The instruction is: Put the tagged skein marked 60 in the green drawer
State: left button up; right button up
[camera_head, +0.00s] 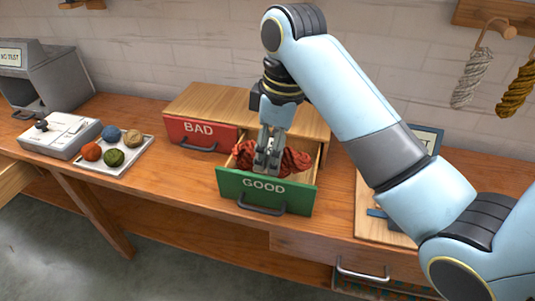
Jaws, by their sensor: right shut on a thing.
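The green drawer (236,186), marked GOOD, is pulled open from a low wooden box on the bench. A dark red skein (297,162) is in the drawer opening, behind the green front. My right gripper (267,168) points down over the drawer and is shut on the skein's middle, with red wool showing on both sides. The skein's underside is hidden by the drawer front. I cannot see a tag or the number 60 on it. My left gripper is not in view.
A closed red drawer (190,134) marked BAD is left of the green one. A white tray (113,168) with several wool balls and a grey device (62,133) stand further left. Skeins (472,78) hang at the upper right. A wooden board (369,215) lies under my right arm.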

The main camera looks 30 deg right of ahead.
jog(key=w+d+f, duration=0.2)
jog(key=f, duration=0.1)
jog(key=w+d+f, duration=0.1)
jog(key=w+f, duration=0.2)
jog(key=w+d+f, duration=0.2)
jog(key=f, duration=0.1)
jog(key=shift+w+d, duration=0.25)
jog(key=shift+d, duration=0.1)
jog(key=shift+f, duration=0.35)
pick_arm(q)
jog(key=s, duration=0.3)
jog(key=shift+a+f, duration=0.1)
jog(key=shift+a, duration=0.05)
pick_arm(e)
jog(key=shift+f, duration=0.1)
jog(key=o, duration=1.1)
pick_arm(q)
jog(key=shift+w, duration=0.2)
pick_arm(e)
jog(key=shift+o, duration=0.2)
